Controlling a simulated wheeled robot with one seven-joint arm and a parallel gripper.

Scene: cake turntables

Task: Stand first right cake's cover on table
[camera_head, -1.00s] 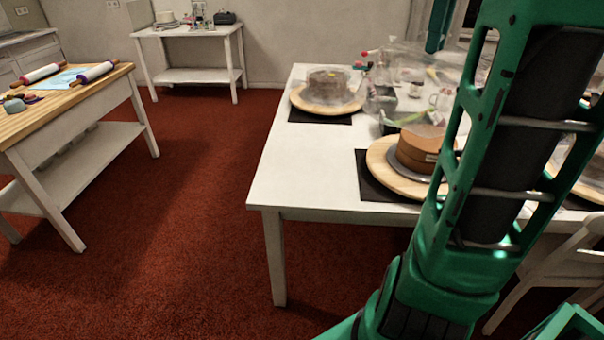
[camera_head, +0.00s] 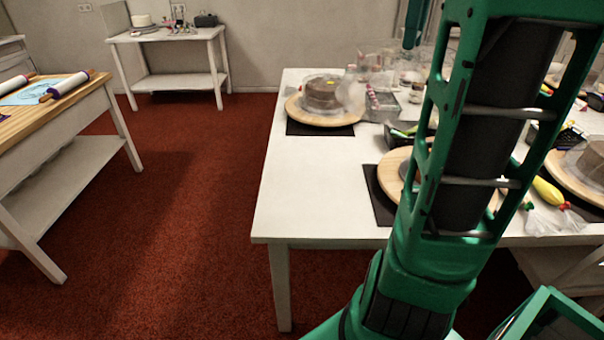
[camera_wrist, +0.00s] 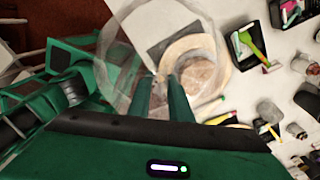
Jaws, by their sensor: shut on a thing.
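My gripper (camera_wrist: 162,92) is shut on a clear cake cover (camera_wrist: 122,28), whose round see-through rim spreads around the fingertips in the wrist view. The cover looks held above the table, but its exact height is hard to tell. Behind it in the wrist view, a brown cake (camera_wrist: 197,76) sits on a round wooden turntable (camera_wrist: 222,52) by a dark mat. In the head view my arm hides most of the nearest turntable (camera_head: 392,165) and its cake. The white table (camera_head: 310,190) has a bare strip at its left and front.
A cake under a clear cover (camera_head: 322,92) stands at the far left of the table. Another covered cake (camera_head: 592,155) stands at right, near a yellow piping bag (camera_head: 549,191). A black tray (camera_wrist: 250,43) and small tools clutter the middle. A wooden-topped table (camera_head: 45,98) is at left.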

